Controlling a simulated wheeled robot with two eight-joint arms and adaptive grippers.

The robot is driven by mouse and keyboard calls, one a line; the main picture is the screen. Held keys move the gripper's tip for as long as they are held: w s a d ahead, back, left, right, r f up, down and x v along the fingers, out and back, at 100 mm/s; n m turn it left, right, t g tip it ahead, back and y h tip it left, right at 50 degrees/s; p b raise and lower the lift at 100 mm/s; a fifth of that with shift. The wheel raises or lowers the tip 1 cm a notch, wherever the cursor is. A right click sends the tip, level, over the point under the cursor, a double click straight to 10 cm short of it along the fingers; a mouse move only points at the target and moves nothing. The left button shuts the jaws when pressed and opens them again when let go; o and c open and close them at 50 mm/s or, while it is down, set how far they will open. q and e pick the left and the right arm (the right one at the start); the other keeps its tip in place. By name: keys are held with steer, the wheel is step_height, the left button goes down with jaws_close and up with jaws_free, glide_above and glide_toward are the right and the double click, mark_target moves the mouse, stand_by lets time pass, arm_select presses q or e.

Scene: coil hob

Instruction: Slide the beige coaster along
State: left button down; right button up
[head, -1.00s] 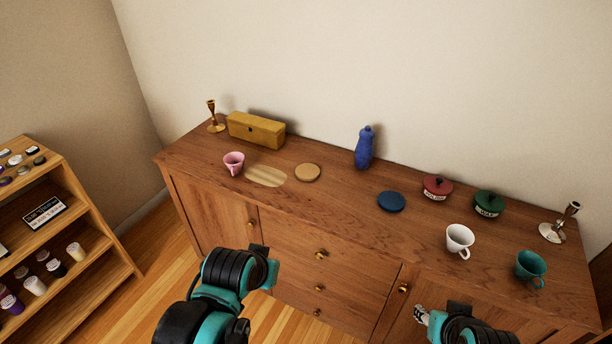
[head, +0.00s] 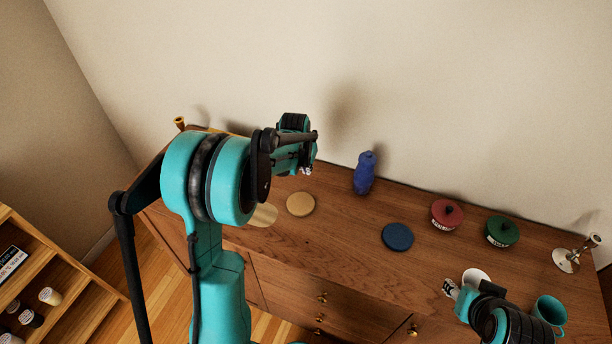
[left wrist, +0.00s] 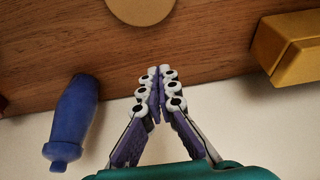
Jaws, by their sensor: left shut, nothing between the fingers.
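The beige coaster (head: 300,204), a flat round disc, lies on the wooden sideboard top (head: 345,225) between the pale oval mat and the blue bottle. My left gripper (head: 306,171) is raised over the back of the sideboard, just behind the coaster and apart from it. In the left wrist view the left gripper (left wrist: 158,80) has its fingertips together with nothing between them, and the coaster (left wrist: 141,7) is cut off at the top edge beyond the tips. My right gripper (head: 451,288) is by the white cup; its finger opening is too small to judge.
A blue bottle (head: 364,173) stands right of the left gripper; a yellow box (left wrist: 285,45) is on its other side. A pale oval mat (head: 264,214), dark blue coaster (head: 397,236), red pot (head: 446,213), green pot (head: 501,231), white cup (head: 476,276) and teal cup (head: 549,310) share the top.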

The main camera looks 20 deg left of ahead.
mark_target(290, 224)
arm_select(q)
steer(key=b+x, duration=0.3)
steer(key=x, duration=0.6)
steer(key=shift+f, duration=0.1)
steer(key=s+b, duration=0.1)
steer(key=s, duration=0.2)
steer(key=shift+d, duration=0.1)
steer(key=shift+s, duration=0.4)
steer(key=shift+s, duration=0.1)
steer(key=shift+s, duration=0.35)
steer(key=s, duration=0.9)
steer(key=s+d, duration=0.1)
steer(key=s, duration=0.3)
steer(key=shift+s, duration=0.35)
